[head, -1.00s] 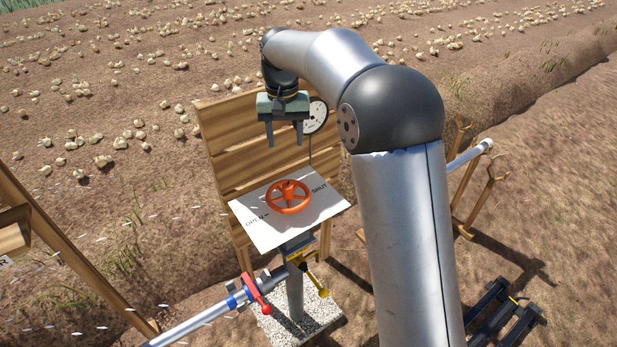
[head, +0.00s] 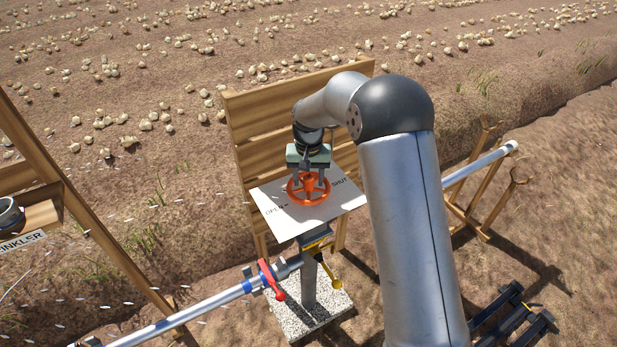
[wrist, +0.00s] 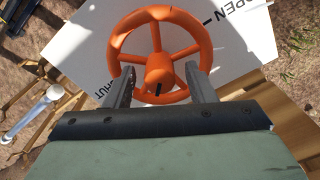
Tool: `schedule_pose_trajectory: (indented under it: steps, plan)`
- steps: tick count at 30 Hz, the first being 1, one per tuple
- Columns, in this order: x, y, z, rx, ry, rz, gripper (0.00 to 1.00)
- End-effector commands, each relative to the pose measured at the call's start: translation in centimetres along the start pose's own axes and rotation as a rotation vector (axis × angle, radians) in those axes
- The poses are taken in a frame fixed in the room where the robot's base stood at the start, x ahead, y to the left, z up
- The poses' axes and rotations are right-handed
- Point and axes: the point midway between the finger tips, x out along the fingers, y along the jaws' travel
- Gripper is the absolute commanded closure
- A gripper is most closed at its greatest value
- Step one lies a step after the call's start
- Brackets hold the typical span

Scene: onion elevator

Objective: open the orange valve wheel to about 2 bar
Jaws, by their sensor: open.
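The orange valve wheel (head: 309,199) lies flat over a white plate (head: 285,227) marked OPEN at its left and SHUT at its right. My gripper (head: 308,185) points down at the wheel, with its fingers reaching to the wheel's level. In the wrist view the open fingers (wrist: 160,75) stand on either side of the orange hub (wrist: 160,72), apart from it. Whether they touch the rim or spokes I cannot tell. The pressure gauge seen earlier is hidden behind my arm now.
A wooden slatted board (head: 260,130) stands right behind the plate. Below it, a pipe with a red lever (head: 271,279) and a yellow-handled valve (head: 328,272) join a post on a gravel base (head: 305,318). A wooden frame (head: 90,235) stands at the left.

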Motion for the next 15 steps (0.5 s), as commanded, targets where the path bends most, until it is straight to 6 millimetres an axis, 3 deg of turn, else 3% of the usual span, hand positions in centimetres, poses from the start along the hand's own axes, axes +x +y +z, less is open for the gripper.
schedule_pose_trajectory:
  steps: [11, 12, 15]
  plan:
    - [0.85, 0.01, 0.03, 0.000, 0.000, 0.000, 0.50]
    - [0.85, 0.01, 0.03, 0.000, 0.000, 0.000, 0.53]
    - [0.84, 0.01, 0.02, 0.000, 0.000, 0.000, 0.81]
